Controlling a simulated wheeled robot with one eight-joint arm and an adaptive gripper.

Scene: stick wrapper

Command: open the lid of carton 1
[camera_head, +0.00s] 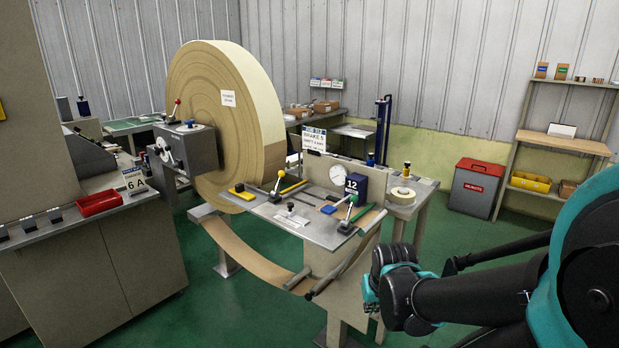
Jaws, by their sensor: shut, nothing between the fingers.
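I cannot pick out carton 1 or its lid; no carton shows a readable number 1. Small brown cartons (327,106) sit on the bench at the back, too small to tell whether their lids are open. Two small upright boxes (541,70) stand on the top of the right shelf, and a brown carton (568,188) sits on its lower board. My gripper (371,291), black and teal, is low in front, at the right of the metal worktable. It is shut and empty, apart from all these cartons. Its fingertips are partly hidden.
A grey cabinet (95,250) with a red tray (99,203) is left. A red-lidded bin (476,187) stands right. Green floor is free between.

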